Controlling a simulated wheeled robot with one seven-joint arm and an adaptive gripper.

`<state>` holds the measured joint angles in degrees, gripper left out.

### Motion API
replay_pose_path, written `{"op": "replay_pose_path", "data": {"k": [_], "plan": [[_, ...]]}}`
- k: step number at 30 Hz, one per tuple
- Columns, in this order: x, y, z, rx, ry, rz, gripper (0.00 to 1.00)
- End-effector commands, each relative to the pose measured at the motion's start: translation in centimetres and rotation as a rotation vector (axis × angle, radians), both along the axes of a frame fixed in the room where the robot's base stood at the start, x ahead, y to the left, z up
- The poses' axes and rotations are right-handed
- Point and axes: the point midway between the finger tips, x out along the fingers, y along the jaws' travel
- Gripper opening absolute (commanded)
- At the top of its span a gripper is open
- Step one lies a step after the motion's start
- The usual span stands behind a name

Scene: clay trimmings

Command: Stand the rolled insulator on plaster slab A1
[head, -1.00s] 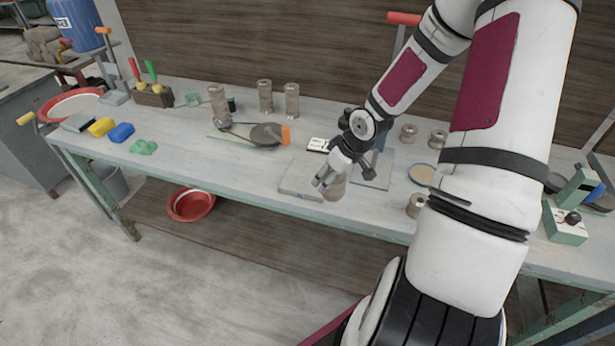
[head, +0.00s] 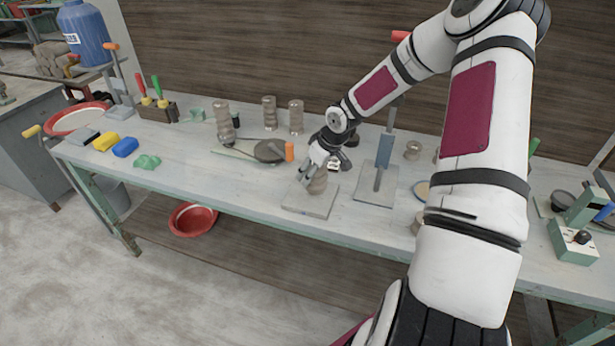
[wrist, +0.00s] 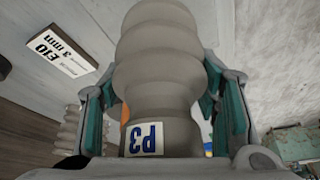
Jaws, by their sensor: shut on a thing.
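My gripper (head: 314,172) is shut on a grey-brown ribbed clay insulator (head: 318,184). In the wrist view the insulator (wrist: 160,75) stands between the two green-padded fingers (wrist: 165,110) and bears a label that reads P3, upside down in that picture. In the head view the insulator looks upright over a flat grey plaster slab (head: 304,207) near the front of the bench. I cannot tell whether its base touches the slab. No slab marking is readable, so I cannot confirm which one is A1.
A second flat slab (head: 373,196) with an upright blue-grey tool lies to the right. A small card (wrist: 60,50) reads E10 3 mm. Several ribbed insulators (head: 296,118) stand at the back. A dark disc (head: 269,151) lies left of the gripper.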

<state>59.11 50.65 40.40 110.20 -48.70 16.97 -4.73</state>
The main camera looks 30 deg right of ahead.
Motion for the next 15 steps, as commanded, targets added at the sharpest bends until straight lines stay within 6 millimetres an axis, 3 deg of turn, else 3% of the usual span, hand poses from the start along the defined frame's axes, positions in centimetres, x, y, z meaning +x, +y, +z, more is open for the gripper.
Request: {"op": "replay_pose_path", "data": {"k": [8,15], "plan": [[2.3,0.2,-0.1,0.000,-0.003,0.001,0.05],[2.3,0.2,-3.1,0.000,-0.001,0.001,0.05]]}}
